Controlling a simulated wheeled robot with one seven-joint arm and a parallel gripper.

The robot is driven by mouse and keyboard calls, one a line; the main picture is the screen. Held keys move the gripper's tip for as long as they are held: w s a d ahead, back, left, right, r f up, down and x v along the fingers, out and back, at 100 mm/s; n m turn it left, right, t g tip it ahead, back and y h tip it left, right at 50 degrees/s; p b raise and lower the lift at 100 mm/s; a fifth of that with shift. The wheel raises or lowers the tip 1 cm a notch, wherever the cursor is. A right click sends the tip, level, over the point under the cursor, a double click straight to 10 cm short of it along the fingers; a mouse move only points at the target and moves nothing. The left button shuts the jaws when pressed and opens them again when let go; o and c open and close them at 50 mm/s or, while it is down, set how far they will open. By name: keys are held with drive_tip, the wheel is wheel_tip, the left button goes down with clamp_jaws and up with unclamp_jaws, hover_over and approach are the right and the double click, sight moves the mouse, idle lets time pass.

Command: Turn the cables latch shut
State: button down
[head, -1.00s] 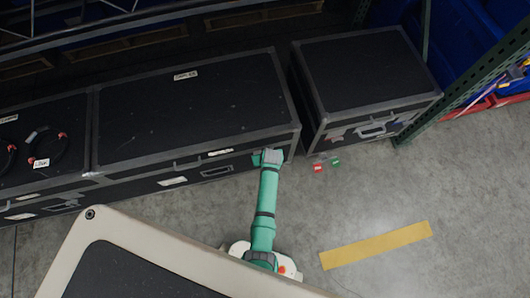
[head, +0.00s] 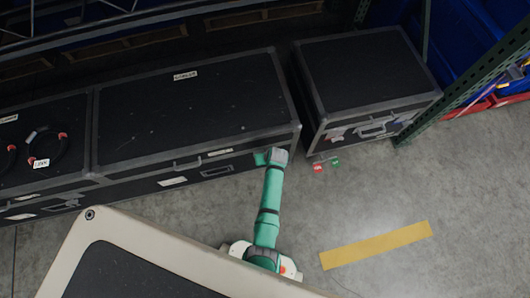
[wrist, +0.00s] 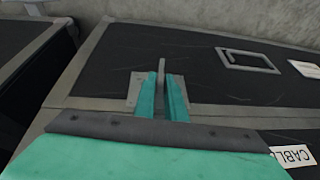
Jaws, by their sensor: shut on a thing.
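The cables case (head: 190,110) is the long black case in the middle of the head view, with a white label (head: 186,75) on its lid. The label shows partly in the wrist view (wrist: 292,155), reading "CABL". In the wrist view the latch (wrist: 161,67) is a thin grey upright lever on a light plate (wrist: 136,88) at the case's front seam. My gripper (wrist: 163,82) has its two teal fingers shut on either side of the lever. In the head view my gripper (head: 262,158) is at the case's right front end and hides the latch.
A second black case (head: 365,70) stands to the right across a narrow gap. A red tag (head: 318,168) and a green tag (head: 336,162) show near its front. Another case (head: 40,175) with cable loops adjoins on the left. The floor in front is open.

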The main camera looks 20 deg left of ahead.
drive_tip(key=shift+w+d+f+m+g+y, duration=0.2)
drive_tip(key=shift+g+y, duration=0.35)
drive_tip(key=shift+y, duration=0.4)
drive_tip(key=shift+w+d+r+m+g+y, duration=0.1)
drive_tip(key=shift+d+m+g+y, duration=0.15)
drive_tip(key=shift+g+y, duration=0.5)
drive_tip(key=shift+w+d+f+m+g+y, duration=0.15)
drive_tip(key=shift+m+g+y, duration=0.2)
drive_tip(key=shift+y, duration=0.75)
drive_tip(key=shift+f+g+y, duration=0.1)
drive_tip(key=shift+g+y, duration=0.15)
drive_tip(key=shift+y, duration=0.25)
drive_tip(key=c, duration=1.9)
unclamp_jaws()
drive_tip(key=shift+d, duration=0.15)
drive_tip(key=v, duration=1)
drive_tip(key=shift+d+r, duration=0.2)
drive_tip(key=shift+r, duration=0.1)
